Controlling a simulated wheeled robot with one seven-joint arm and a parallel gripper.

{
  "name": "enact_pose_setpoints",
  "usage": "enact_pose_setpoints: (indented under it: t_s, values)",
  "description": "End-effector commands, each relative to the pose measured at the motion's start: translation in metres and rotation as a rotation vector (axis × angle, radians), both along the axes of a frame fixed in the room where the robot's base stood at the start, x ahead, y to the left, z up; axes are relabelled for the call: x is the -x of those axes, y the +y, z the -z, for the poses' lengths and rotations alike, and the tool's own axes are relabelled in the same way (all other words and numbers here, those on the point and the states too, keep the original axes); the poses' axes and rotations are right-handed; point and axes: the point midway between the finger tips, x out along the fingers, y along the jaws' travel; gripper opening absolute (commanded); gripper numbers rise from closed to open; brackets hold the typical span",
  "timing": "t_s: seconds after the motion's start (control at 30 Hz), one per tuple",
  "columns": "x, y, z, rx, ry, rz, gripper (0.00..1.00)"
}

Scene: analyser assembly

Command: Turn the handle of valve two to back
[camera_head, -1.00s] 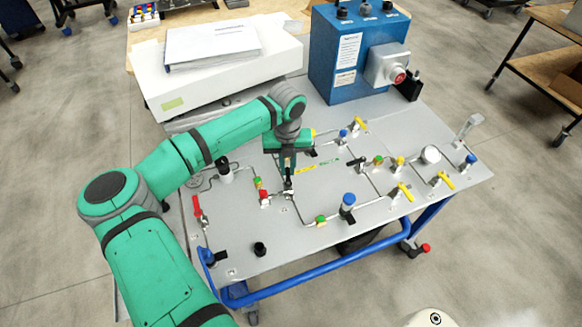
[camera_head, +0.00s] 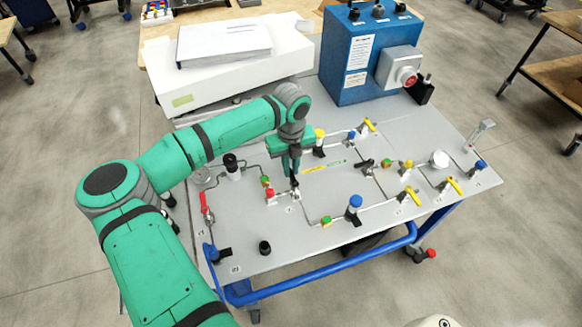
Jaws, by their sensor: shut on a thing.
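My gripper (camera_head: 294,184) points down at the panel (camera_head: 300,240) in the middle of the cart top. Its green fingers are shut on a small dark valve handle, mostly hidden between and below the fingertips. A red-capped fitting (camera_head: 270,194) is just left of the fingertips, on the same pipe line. I cannot read which valve number is marked there. The handle's exact direction is hard to tell.
A red-handled valve (camera_head: 205,204) stands at the left, a blue-capped valve (camera_head: 355,204) right of my gripper. Several yellow-handled valves stand further right. A blue box (camera_head: 345,60) with a red knob and a white case (camera_head: 190,90) stand behind.

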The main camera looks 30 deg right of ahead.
Motion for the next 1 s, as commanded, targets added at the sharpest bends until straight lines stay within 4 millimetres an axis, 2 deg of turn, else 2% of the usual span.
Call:
enact_pose_setpoints:
  t_s: [0.1,0.13,0.2,0.5,0.63,1.0]
  values:
    - [0.001,0.0,0.0,0.0,0.002,0.0,0.0]
    - [0.001,0.0,0.0,0.0,0.002,0.0,0.17]
    - [0.001,0.0,0.0,0.0,0.002,0.0,0.31]
    - [0.0,0.0,-0.001,0.0,0.001,0.0,0.31]
    - [0.0,0.0,-0.01,0.0,0.0,0.0,0.31]
    - [0.0,0.0,-0.076,-0.002,-0.001,0.001,0.31]
